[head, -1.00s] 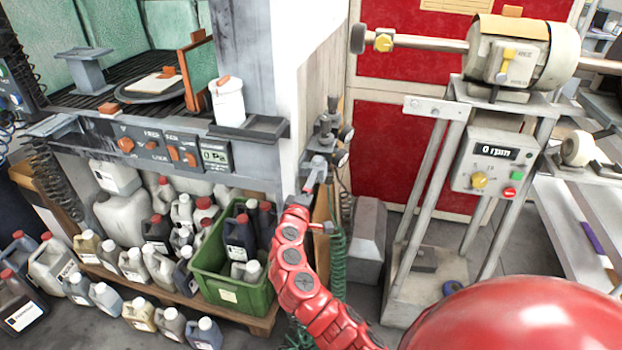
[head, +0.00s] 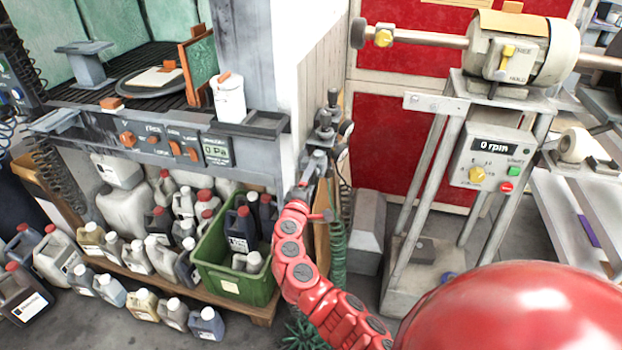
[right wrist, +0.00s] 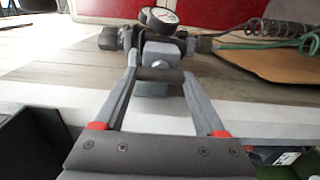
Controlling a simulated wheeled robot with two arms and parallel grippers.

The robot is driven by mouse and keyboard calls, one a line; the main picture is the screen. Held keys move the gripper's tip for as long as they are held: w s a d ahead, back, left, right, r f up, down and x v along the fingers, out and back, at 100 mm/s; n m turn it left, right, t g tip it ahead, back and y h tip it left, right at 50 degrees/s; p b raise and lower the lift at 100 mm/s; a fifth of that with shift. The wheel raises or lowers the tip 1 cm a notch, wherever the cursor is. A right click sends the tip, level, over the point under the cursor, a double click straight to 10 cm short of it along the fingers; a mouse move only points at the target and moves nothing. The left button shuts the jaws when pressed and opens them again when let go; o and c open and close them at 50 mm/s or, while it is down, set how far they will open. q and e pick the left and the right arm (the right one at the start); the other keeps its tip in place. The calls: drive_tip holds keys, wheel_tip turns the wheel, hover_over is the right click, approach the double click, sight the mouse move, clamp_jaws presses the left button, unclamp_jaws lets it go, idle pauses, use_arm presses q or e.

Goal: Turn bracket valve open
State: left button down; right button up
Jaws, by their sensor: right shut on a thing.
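The bracket valve (head: 328,118) is mounted on the side of the pale wall beside the workbench, with a round pressure gauge (right wrist: 158,17) on it. In the right wrist view, its dark handle (right wrist: 160,75) lies between my fingertips. My right gripper (right wrist: 160,78) is shut on this handle, with one grey finger on each side. In the head view the gripper (head: 316,162) is small and partly merges with the valve. The handle's exact angle is hard to tell there. My left gripper is in neither view.
A green crate (head: 206,277) with bottles stands on a low pallet left of my red arm. A buffing machine (head: 520,48) on a metal stand, its display (head: 495,146) reading 0 rpm, is at right. A green coiled hose (head: 338,250) hangs below the valve.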

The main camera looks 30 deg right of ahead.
drive_tip(key=o, duration=1.3)
drive_tip(key=shift+a, duration=0.15)
drive_tip(key=b+v, duration=0.1)
drive_tip(key=v, duration=1.6)
drive_tip(key=shift+s, duration=0.2)
